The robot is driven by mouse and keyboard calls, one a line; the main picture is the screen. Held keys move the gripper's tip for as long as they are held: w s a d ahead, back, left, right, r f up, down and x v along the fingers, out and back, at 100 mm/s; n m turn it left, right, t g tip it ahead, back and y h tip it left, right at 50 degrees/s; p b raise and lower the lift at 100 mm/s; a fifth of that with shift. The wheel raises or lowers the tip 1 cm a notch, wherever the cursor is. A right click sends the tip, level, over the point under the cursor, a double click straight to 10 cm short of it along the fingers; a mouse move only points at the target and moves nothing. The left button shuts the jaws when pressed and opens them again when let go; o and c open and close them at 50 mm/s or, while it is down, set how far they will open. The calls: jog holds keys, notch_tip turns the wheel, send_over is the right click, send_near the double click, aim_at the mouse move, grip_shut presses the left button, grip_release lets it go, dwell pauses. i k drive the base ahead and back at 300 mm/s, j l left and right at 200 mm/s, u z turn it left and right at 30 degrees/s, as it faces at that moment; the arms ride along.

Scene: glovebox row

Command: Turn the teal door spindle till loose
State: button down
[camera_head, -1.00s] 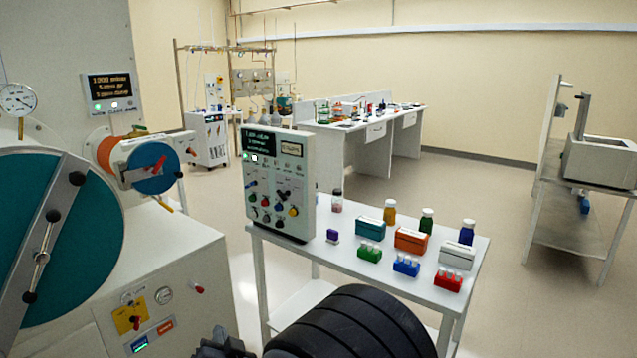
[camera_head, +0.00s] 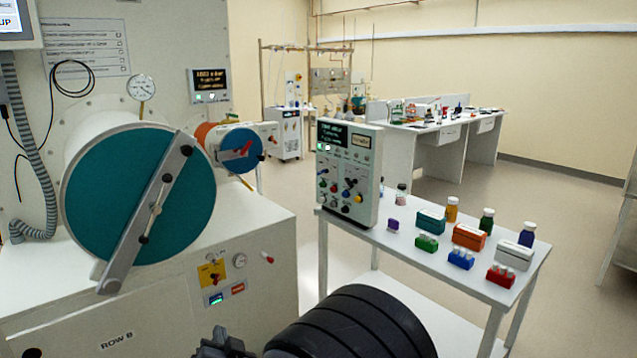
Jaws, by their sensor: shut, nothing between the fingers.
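The large round teal door (camera_head: 95,200) closes the front of a white drum at the left. A grey clamp bar (camera_head: 128,250) lies slantwise across it, from upper right to lower left. At the bar's middle is the spindle (camera_head: 155,209), a thin metal cross handle with a black knob at each end, tilted nearly along the bar. Another black knob is at the bar's upper end. A dark toothed piece at the bottom edge seems to be my gripper (camera_head: 222,345). It is shut, empty and well apart from the door; its fingertips are not clearly visible.
A smaller blue door (camera_head: 240,150) with a red handle and orange ring is right of the teal one. A white table (camera_head: 420,255) holds a control box (camera_head: 347,172), bottles and coloured blocks. A grey hose (camera_head: 40,170) hangs at left. Floor shows between cabinet and table.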

aim_at(155, 209)
jog(key=u, duration=0.35)
jog(key=k+u, duration=0.15)
jog(key=u, duration=0.2)
jog(key=j+u, duration=0.1)
jog(key=u, duration=0.25)
